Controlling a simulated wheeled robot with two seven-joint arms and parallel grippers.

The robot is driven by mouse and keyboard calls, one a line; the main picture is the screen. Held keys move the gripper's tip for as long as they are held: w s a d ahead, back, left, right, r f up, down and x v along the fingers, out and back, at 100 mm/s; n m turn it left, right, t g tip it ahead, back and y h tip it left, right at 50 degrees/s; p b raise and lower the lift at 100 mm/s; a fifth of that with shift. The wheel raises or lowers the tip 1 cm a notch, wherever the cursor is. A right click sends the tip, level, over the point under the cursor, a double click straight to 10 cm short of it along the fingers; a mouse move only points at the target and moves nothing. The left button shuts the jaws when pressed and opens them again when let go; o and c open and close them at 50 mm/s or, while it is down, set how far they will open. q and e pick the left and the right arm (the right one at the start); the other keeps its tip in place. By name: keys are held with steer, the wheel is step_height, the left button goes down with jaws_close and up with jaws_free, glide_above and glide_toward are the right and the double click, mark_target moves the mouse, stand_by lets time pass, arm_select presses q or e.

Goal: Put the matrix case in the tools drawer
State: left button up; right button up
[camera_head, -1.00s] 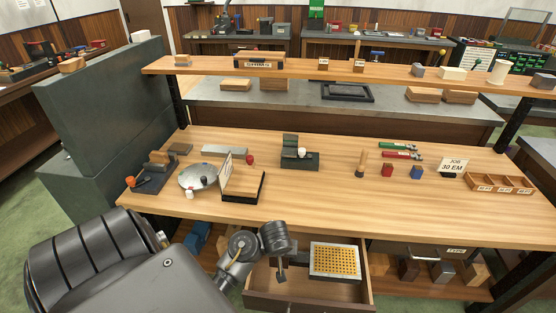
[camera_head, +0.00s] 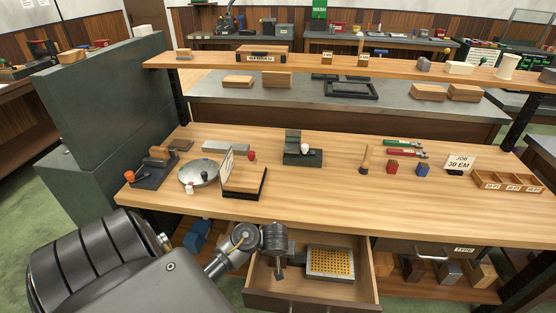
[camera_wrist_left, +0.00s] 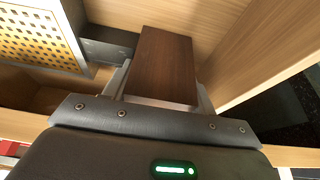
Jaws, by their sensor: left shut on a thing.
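The matrix case (camera_head: 330,262), a pale frame with a gold perforated grid, is inside the open wooden drawer (camera_head: 310,298) below the bench. I cannot tell whether it touches the drawer floor. My left gripper (camera_head: 280,274) is over the left part of the drawer. In the left wrist view the gripper (camera_wrist_left: 162,92) is shut on a dark brown wooden grip (camera_wrist_left: 162,55), which a grey bracket (camera_wrist_left: 108,42) appears to join to the matrix case (camera_wrist_left: 40,35). The drawer's side wall (camera_wrist_left: 265,50) is close on the right there. My right gripper is not in view.
The bench top (camera_head: 320,205) overhangs the drawer's back. A closed drawer labelled TYPE (camera_head: 430,252) and several blocks are to the right.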

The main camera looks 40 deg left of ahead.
arm_select(q)
steer(key=shift+f, duration=0.1)
steer(key=o, duration=1.1)
steer(key=shift+r, duration=0.25)
steer(key=p+v, duration=0.6)
steer(key=v, duration=0.6)
